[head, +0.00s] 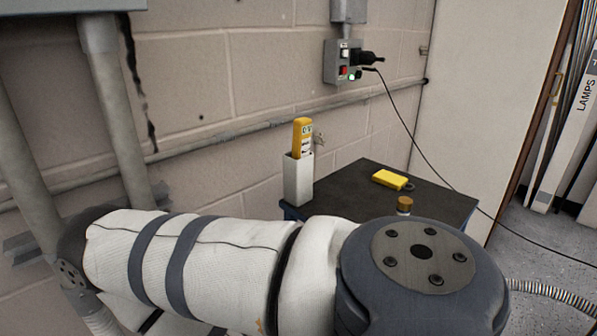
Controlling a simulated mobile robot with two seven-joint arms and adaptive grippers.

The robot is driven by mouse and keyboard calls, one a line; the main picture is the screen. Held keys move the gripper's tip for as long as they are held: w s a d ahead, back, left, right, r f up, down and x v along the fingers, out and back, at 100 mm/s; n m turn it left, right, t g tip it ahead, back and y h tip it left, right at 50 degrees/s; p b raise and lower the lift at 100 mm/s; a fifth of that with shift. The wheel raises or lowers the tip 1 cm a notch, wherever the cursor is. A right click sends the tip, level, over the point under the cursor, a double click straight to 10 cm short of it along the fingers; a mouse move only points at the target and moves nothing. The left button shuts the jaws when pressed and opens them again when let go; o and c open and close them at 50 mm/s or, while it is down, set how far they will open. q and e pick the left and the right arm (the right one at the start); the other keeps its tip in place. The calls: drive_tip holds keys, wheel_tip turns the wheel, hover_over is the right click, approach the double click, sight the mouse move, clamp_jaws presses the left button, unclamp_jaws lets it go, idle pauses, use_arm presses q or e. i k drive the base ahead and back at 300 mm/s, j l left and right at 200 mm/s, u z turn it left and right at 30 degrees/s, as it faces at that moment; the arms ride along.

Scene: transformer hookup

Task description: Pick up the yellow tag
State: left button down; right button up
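A flat yellow piece (390,179) with a dark end at its right lies on the dark tabletop; it may be the yellow tag, but I cannot read any marking on it. A second yellow item (302,138) with a pale label stands upright in a white holder (298,180) at the table's left back. One of my arms, white with dark bands, crosses the foreground in front of the table. Neither of my grippers is in view, so I cannot tell their state.
The small dark table (436,199) stands by a block wall. A short cylinder with a brown cap (404,204) stands near its front, partly behind my arm. A wall box (343,63) holds a black plug, whose cable (411,139) runs down past the table's right.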

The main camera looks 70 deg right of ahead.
sight(393, 180)
drive_tip(key=z, duration=3)
drive_tip(key=k+l, duration=0.05)
drive_tip(key=l, duration=0.05)
